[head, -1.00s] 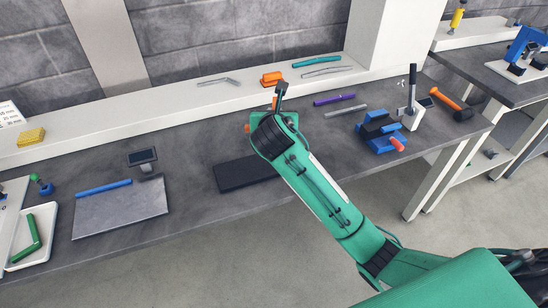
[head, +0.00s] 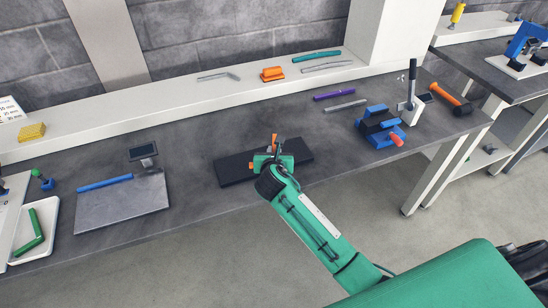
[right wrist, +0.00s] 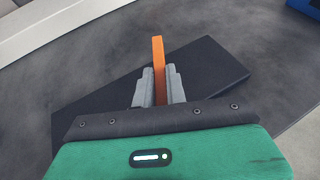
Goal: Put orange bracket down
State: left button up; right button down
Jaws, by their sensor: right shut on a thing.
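The orange bracket (right wrist: 158,62) shows in the right wrist view as a narrow upright strip between the two grey fingers. My right gripper (right wrist: 159,88) is shut on it. In the head view the orange bracket (head: 275,142) sticks up past my right gripper (head: 273,155), which is over the black mat (head: 235,170). The mat also fills the middle of the right wrist view (right wrist: 215,75). I cannot tell whether the bracket touches the mat. Its lower part is hidden by the gripper. My left gripper is not in view.
A blue clamp with a red handle (head: 380,128) and a lever press (head: 411,100) stand to the right. A grey plate (head: 122,205) with a blue strip (head: 104,185) lies to the left. A white ledge (head: 180,104) runs along the back, with an orange block (head: 272,74) on it.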

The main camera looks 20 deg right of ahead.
jog(key=shift+f, duration=1.35)
jog(key=shift+f, duration=0.1)
jog(key=c, duration=1.4)
grip_release()
jog(key=shift+c, duration=0.2)
jog(key=shift+s, duration=0.1)
jog(key=v, duration=1.2)
jog(key=shift+b, duration=0.35)
